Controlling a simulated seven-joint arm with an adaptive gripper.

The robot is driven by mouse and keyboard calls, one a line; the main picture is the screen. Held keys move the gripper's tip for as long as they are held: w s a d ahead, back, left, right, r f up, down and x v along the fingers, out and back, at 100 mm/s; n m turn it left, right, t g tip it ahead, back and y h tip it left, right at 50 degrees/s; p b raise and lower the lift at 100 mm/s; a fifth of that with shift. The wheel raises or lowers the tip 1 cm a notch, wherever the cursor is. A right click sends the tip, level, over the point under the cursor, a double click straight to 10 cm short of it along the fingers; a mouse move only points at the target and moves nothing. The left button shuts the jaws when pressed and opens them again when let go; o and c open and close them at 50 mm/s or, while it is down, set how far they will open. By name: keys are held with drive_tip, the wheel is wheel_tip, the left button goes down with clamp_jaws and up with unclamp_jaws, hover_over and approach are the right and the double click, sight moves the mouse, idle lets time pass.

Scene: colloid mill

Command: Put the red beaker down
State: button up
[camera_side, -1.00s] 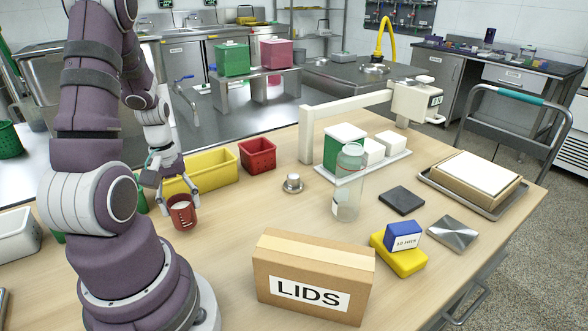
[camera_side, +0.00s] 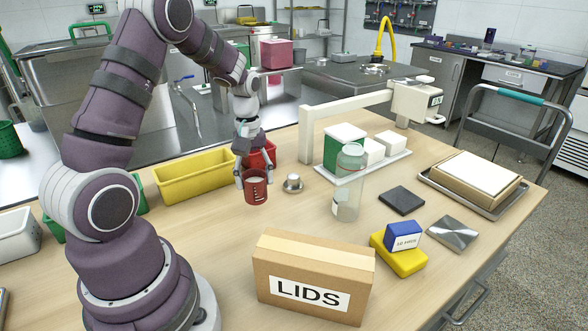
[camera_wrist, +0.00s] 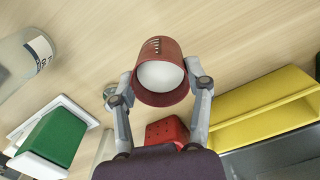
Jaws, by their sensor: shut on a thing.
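The red beaker (camera_side: 256,188) is upright between the fingers of my gripper (camera_side: 255,178), in the middle of the side view. My gripper is shut on it. The wrist view shows the beaker (camera_wrist: 159,73) between both fingers (camera_wrist: 160,88), with white contents inside. Dark graduation marks show on its side. I cannot tell for sure whether its base touches the table (camera_side: 215,240) or hangs just above it.
A small metal weight (camera_side: 292,184) stands close to the beaker's right. A glass jar (camera_side: 348,185) stands farther right. The LIDS box (camera_side: 312,278) is in front. Bare table lies between beaker and box.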

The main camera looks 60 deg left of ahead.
sight(255, 196)
wheel_tip(255, 196, down, 4)
drive_tip(key=shift+f, duration=0.2)
drive_tip(key=shift+f, duration=0.15)
drive_tip(key=o, duration=1.2)
drive_tip(key=shift+c, duration=0.2)
wheel_tip(255, 196, up, 12)
drive_tip(key=r, duration=0.1)
drive_tip(key=s+d+r+m+t, duration=0.2)
drive_tip(key=s+d+m, duration=0.1)
drive_tip(key=d+m, duration=0.4)
drive_tip(key=s+d+r+m+t, duration=0.3)
drive_tip(key=s+d+m, duration=0.1)
drive_tip(key=d+m, duration=0.3)
drive_tip(key=shift+d, duration=0.45)
